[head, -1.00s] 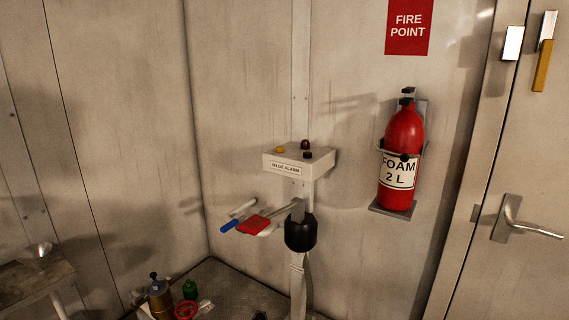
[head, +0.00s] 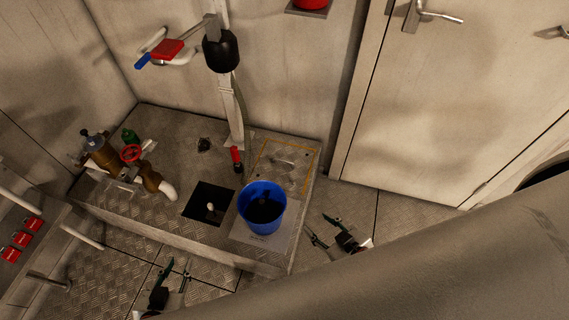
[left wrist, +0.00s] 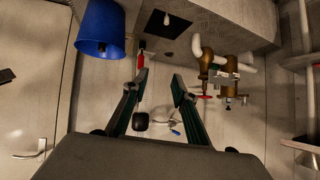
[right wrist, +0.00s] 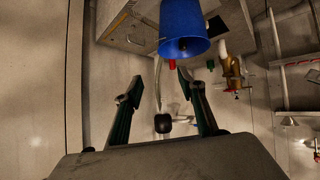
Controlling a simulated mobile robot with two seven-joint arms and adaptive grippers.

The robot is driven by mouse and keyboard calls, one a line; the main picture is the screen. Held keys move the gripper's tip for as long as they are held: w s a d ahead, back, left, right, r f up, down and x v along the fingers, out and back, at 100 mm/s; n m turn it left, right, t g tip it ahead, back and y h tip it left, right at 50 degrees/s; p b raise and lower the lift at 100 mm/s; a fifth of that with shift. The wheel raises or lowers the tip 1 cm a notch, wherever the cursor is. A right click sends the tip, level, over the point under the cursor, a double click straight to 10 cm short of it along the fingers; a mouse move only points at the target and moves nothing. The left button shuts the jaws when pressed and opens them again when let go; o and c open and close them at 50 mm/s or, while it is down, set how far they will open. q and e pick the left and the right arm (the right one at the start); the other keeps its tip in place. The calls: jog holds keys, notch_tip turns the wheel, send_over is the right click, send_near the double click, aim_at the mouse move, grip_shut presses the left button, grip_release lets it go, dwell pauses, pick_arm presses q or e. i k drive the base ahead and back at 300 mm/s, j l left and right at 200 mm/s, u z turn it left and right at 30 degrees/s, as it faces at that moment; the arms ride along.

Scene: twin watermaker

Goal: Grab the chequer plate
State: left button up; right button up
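A grey patterned metal plate (head: 287,166), which looks like the chequer plate, lies flat within a yellow outline at the back right of the raised platform in the head view. Its details are dim. A paler sheet (head: 263,241) with small lettering lies under the blue bucket. My left gripper (head: 178,268) is open and empty in front of the platform, left of the plate. Its spread fingers show in the left wrist view (left wrist: 160,78). My right gripper (head: 317,226) is open and empty just right of the platform; its fingers are apart in the right wrist view (right wrist: 160,80).
The blue bucket (head: 262,207) stands in front of the plate. A dark square opening (head: 207,204) is left of it. A brass valve with pipe (head: 150,179) stands at the platform's left. A red-handled item (head: 237,159) is near the post. A door (head: 420,110) is at right.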

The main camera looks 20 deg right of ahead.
aim_at(282, 165)
jog(key=k+l, duration=0.1)
jog(key=l, duration=0.25)
jog(key=k+l, duration=0.1)
jog(key=l, duration=0.2)
jog(key=k+l, duration=0.1)
jog(key=l, duration=0.25)
jog(key=i+l, duration=0.1)
jog(key=l, duration=0.2)
jog(key=i+l+u, duration=0.1)
jog(key=l, duration=0.25)
jog(key=i+l, duration=0.1)
jog(key=l, duration=0.25)
jog(key=i+l, duration=0.35)
